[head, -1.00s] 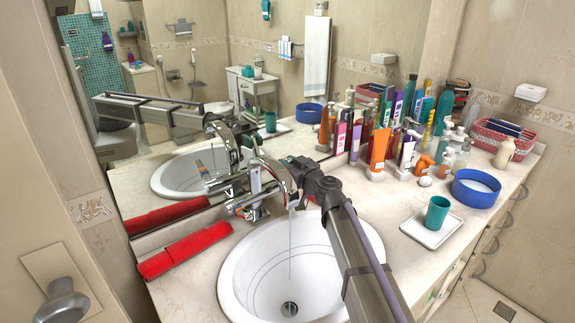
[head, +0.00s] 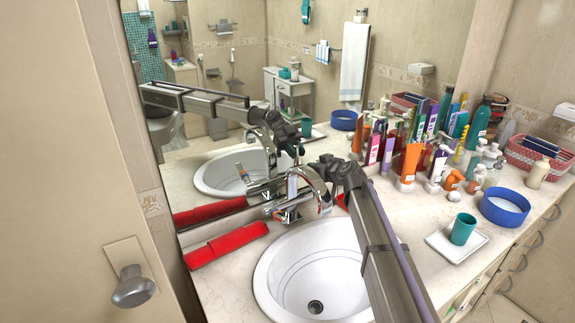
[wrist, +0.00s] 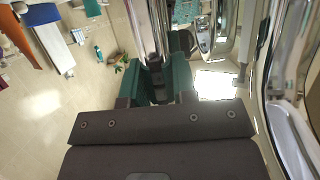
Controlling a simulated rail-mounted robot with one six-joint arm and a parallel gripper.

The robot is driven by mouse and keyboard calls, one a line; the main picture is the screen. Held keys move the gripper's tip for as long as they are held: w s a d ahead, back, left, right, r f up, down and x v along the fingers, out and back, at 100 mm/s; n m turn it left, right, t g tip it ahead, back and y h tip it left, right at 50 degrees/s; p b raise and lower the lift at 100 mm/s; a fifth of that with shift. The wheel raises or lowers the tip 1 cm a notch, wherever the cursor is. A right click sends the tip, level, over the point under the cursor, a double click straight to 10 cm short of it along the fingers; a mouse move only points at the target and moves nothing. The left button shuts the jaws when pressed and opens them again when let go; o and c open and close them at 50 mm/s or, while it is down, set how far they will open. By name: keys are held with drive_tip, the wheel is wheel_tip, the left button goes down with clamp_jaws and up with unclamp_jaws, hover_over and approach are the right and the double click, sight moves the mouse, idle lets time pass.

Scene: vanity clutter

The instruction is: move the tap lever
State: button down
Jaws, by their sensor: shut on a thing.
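The chrome tap (head: 312,183) stands at the back of the white sink (head: 290,275), its spout curving over the bowl. No water shows under the spout. My gripper (wrist: 168,84) is at the tap's right side in the head view, where its fingertips are largely hidden. In the wrist view its green pads are shut on a chrome bar, the tap lever (wrist: 157,30), which runs up out of the picture. Large curved chrome parts of the tap fill the wrist view's right side. The lever's exact tilt is hard to tell.
A red rolled towel (head: 228,244) lies left of the sink. Right are crowded bottles and tubes (head: 410,160), a teal cup (head: 462,229) on a white dish (head: 441,243), and a blue bowl (head: 505,207). A mirror (head: 240,75) stands close behind the tap.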

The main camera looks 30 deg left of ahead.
drive_tip(key=c, duration=0.9)
unclamp_jaws()
drive_tip(key=p+v, duration=0.3)
drive_tip(key=v, duration=0.7)
drive_tip(key=shift+s+d+r, duration=0.15)
drive_tip(key=shift+s+d, duration=0.1)
drive_tip(key=shift+d, duration=0.05)
drive_tip(key=s+d+f+m+g+h, duration=0.2)
drive_tip(key=s+d, duration=0.6)
drive_tip(key=d, duration=0.7)
drive_tip(key=s+d+f+m+g+h, duration=0.2)
drive_tip(key=s+d+f+m+h, duration=0.3)
drive_tip(key=d, duration=1)
drive_tip(key=s+d+f+m+g+h, duration=0.2)
drive_tip(key=s+d+f+m+h, duration=0.2)
drive_tip(key=s+d, duration=0.7)
drive_tip(key=shift+s+d+f+m+g+h, duration=0.1)
drive_tip(key=shift+d+m+h, duration=0.15)
drive_tip(key=shift+d, duration=0.4)
drive_tip(key=shift+s+d+r+m+g+h, duration=0.1)
drive_tip(key=shift+s+d+m+h, duration=0.1)
drive_tip(key=shift+d, duration=0.5)
drive_tip(key=shift+s+d+f+m+g+h, duration=0.1)
drive_tip(key=shift+d+m+h, duration=0.15)
drive_tip(key=shift+d, duration=0.4)
